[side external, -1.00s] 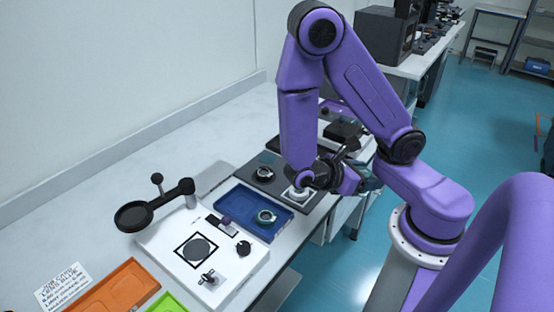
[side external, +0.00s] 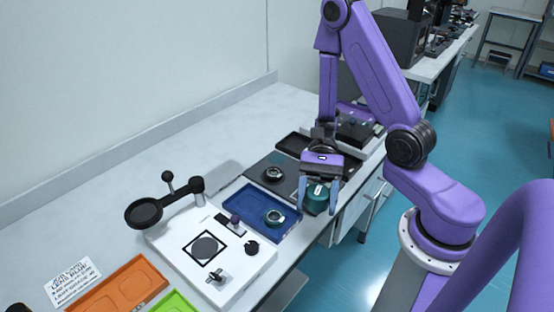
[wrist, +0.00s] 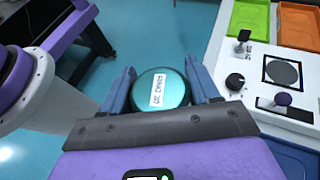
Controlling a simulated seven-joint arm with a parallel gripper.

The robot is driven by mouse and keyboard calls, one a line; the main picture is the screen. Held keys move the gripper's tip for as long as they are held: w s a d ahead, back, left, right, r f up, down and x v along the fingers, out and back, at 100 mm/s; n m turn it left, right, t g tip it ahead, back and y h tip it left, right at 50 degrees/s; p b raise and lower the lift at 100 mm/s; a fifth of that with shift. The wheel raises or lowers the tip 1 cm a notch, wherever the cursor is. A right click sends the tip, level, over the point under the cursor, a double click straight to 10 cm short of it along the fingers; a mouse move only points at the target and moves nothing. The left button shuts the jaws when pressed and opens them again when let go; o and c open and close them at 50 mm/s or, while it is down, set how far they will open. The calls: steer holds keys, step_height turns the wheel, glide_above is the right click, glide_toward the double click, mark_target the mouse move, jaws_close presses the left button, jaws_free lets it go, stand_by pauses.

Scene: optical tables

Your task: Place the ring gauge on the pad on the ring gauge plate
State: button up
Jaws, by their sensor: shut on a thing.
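My gripper (side external: 318,209) is shut on a round teal piece (side external: 317,196) with a white label. In the wrist view the piece (wrist: 174,82) sits between the two blue fingers, and its label seems to read "RING 20". It is near the front edge of the bench; I cannot tell its height. A dark plate (side external: 254,173) lies behind and left of the gripper, with a dark ring-shaped piece (side external: 273,174) on it. The gripper hides the plate's right part.
A white board (side external: 174,246) with knobs and a dark disc lies left of the blue tray. A black round holder on an arm (side external: 145,213) stands behind it. Orange (side external: 144,271) and green (side external: 178,301) trays are at the front left. The bench along the wall is clear.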

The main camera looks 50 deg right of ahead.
steer(key=w+d+m+t+y, duration=0.1)
steer(key=w+d+m+t, duration=0.1)
steer(key=w+m+t, duration=0.3)
steer(key=m+t+h, duration=0.6)
steer(key=m+t, duration=0.6)
glide_above(273, 158)
steer(key=f, duration=1)
steer(key=shift+s+a+f, duration=0.1)
steer(key=shift+s+a, duration=0.1)
steer(key=shift+s, duration=0.15)
steer(key=shift+w+f, duration=0.25)
steer(key=shift+f, duration=0.1)
steer(key=shift+w+d+f, duration=0.15)
steer(key=shift+f, duration=1.55)
steer(key=shift+f, duration=0.15)
